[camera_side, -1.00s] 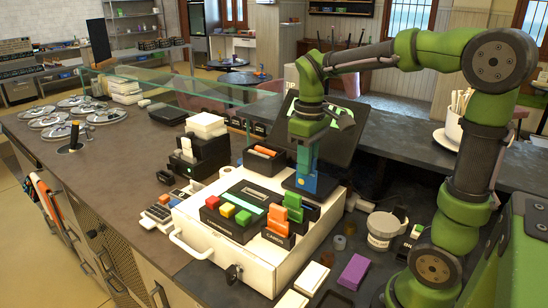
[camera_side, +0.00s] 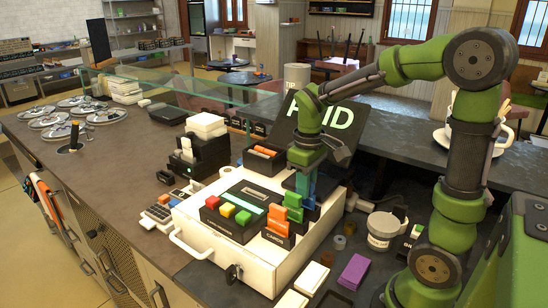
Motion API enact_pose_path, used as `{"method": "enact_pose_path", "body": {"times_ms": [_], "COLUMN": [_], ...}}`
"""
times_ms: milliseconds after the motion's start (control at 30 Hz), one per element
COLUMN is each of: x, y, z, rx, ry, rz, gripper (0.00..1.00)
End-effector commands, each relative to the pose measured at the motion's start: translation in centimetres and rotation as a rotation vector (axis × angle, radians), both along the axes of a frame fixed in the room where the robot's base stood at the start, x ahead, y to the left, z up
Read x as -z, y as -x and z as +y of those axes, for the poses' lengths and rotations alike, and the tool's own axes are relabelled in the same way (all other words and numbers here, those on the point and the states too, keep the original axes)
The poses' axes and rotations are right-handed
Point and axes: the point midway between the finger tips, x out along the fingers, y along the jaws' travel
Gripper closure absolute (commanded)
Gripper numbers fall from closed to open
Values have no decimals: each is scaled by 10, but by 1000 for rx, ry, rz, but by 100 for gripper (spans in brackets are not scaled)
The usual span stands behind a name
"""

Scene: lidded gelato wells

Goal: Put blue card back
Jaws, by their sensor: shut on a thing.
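My gripper (camera_side: 306,180) points down over the right rear part of the white drawer-like tray (camera_side: 246,268). It is shut on the blue card, of which a blue piece (camera_side: 311,203) shows low between the fingers, beside a dark block. Most of the card is hidden by the fingers and the upright orange and green cards (camera_side: 292,207) in front. A black card holder (camera_side: 278,239) with those cards stands in the tray. I cannot tell whether the blue card sits in a slot.
A black box with red, yellow and green blocks (camera_side: 228,210) stands in the tray's left part. A screen (camera_side: 330,122) reading "PAID" is behind my gripper. A purple block (camera_side: 354,271) and a white tub (camera_side: 382,230) lie to the right.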

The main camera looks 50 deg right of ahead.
Motion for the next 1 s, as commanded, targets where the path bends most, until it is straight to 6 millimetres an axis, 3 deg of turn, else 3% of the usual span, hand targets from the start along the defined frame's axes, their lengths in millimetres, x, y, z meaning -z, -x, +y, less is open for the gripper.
{"method": "enact_pose_path", "body": {"times_ms": [567,600,667,1000], "x": [3,3,3,3], "y": [0,0,0,0], "z": [0,0,0,0], "rx": [-1,-1,0,0], "ry": [0,0,0,0], "rz": [0,0,0,0], "gripper": [100,78,69,69]}}
